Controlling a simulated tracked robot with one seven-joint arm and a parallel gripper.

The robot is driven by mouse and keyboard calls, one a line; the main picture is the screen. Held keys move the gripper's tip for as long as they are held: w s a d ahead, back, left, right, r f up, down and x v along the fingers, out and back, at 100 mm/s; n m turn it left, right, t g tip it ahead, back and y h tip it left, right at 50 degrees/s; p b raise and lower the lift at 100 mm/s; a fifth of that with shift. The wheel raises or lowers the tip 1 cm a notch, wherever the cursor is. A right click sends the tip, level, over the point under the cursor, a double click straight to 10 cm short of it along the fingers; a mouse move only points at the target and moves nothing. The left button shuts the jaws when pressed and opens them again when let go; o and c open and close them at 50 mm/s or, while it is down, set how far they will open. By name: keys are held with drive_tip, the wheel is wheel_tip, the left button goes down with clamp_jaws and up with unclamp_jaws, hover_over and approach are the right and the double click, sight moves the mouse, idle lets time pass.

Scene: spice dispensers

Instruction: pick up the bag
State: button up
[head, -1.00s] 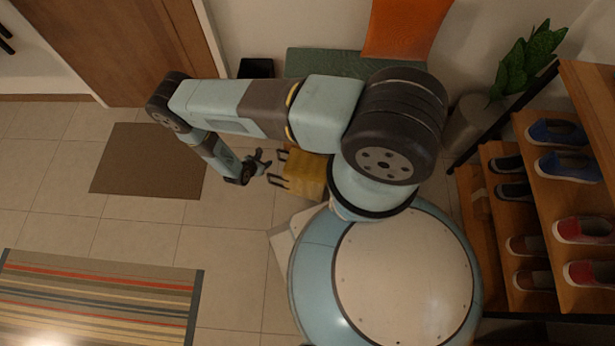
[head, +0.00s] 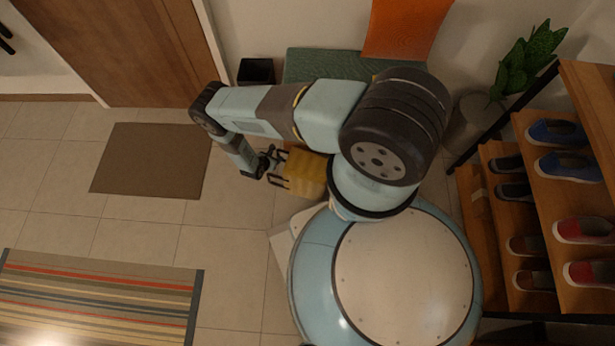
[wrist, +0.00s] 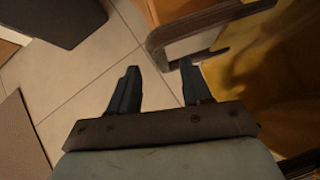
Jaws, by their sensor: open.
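The yellow bag (head: 304,174) stands on the tiled floor beside my base, with dark handles on its left side. In the wrist view its yellow side (wrist: 270,75) fills the right, and a dark handle (wrist: 215,22) crosses the top right. My gripper (head: 271,159) is just left of the bag, close to the handles. In the wrist view the gripper (wrist: 159,66) is open with floor between its fingers. The right fingertip is close to the handle; I cannot tell if they touch. Part of the bag is hidden behind my arm in the head view.
A black bin (head: 256,71) and a green bench (head: 325,64) with an orange cushion (head: 405,28) stand along the wall. A brown doormat (head: 150,162) and a striped rug (head: 100,300) lie left. A shoe rack (head: 560,215) stands right. Floor left of the bag is clear.

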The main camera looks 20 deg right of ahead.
drive_tip(key=shift+x, duration=1.6)
drive_tip(key=shift+c, duration=0.5)
clamp_jaws()
